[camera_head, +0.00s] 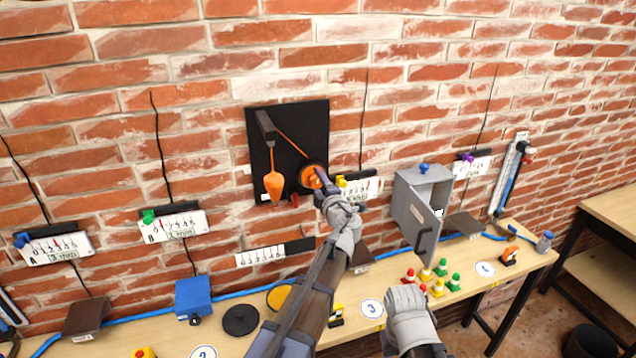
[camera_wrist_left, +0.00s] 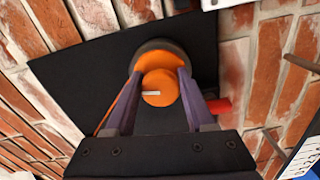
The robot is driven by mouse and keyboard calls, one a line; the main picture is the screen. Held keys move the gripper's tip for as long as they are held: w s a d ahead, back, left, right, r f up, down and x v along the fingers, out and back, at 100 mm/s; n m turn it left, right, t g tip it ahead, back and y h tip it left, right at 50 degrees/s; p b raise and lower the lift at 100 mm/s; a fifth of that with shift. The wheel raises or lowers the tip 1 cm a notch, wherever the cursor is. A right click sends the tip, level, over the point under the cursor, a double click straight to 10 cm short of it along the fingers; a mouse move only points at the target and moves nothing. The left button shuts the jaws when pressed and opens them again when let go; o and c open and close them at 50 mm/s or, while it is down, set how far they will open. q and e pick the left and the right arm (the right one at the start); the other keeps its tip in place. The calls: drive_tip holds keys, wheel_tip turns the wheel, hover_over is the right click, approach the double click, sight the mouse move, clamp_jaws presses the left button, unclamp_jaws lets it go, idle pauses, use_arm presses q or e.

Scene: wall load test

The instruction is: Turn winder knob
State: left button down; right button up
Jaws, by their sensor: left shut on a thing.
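The orange winder knob (camera_head: 309,178) sits on a black board (camera_head: 289,124) fixed to the brick wall. In the left wrist view the knob (camera_wrist_left: 159,88) has a short white mark and a dark round disc behind it. My left gripper (camera_head: 318,180) is shut on the knob; its two purple fingers (camera_wrist_left: 159,90) press on either side of it. An orange cord runs from the winder up to a dark bracket (camera_head: 265,125). An orange plumb-shaped weight (camera_head: 273,184) hangs below that bracket. My right arm (camera_head: 408,310) shows at the lower middle; its fingertips are not clear.
A red piece (camera_head: 293,199) sits on the board beside the winder. A grey box (camera_head: 419,205) with its door open is on the wall to the right. Several coloured cones (camera_head: 439,269) stand on the wooden bench (camera_head: 257,342) along the wall.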

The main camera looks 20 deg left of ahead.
idle(0.8)
use_arm(q)
drive_tip(key=shift+c, duration=1.4)
unclamp_jaws()
drive_tip(key=shift+s, duration=0.15)
drive_tip(key=v, duration=0.7)
drive_tip(key=shift+s+d, duration=0.2)
drive_tip(key=shift+s, duration=0.05)
